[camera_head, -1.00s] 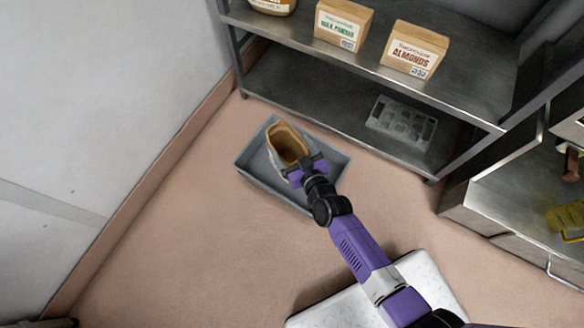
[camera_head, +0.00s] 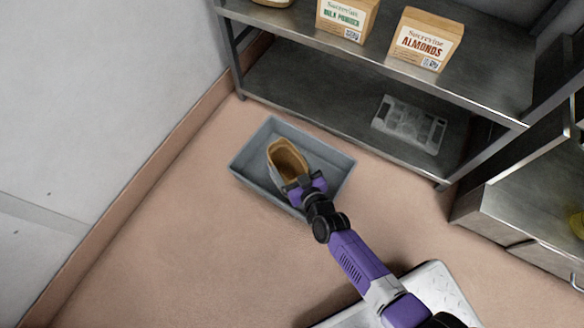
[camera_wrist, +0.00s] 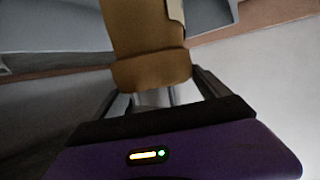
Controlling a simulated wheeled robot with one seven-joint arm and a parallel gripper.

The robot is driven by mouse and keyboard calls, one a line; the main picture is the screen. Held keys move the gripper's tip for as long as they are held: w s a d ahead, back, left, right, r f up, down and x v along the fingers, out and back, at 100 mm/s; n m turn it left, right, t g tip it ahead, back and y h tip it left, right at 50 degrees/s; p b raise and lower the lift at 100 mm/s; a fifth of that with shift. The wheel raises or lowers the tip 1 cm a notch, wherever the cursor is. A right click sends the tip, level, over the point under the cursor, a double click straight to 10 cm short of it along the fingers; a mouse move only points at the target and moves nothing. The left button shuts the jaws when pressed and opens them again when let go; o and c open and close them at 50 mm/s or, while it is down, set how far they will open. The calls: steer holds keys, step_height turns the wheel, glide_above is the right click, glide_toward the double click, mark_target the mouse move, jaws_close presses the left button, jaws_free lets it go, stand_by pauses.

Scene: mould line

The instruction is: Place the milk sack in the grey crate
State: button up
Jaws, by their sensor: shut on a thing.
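The milk sack (camera_head: 287,158) is a tan, open-topped bag held by my gripper (camera_head: 303,184). In the head view it shows over the inside of the grey crate (camera_head: 330,166), which stands on the floor. I cannot tell whether the sack's base touches the crate's bottom. In the wrist view the brown sack (camera_wrist: 150,65) sits between the fingers of my gripper (camera_wrist: 160,92), with grey crate wall (camera_wrist: 55,30) behind it. The fingers are partly hidden by the sack and the gripper body.
A metal shelf unit (camera_head: 310,80) stands behind the crate. A metal bench (camera_head: 520,205) is at the right, a wall at the left. Floor left of the crate is clear.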

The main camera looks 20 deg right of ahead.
steer(key=o, duration=1.9)
steer(key=p+v, duration=0.4)
steer(key=v, duration=0.8)
steer(key=shift+r+p, duration=0.1)
steer(key=shift+p, duration=0.25)
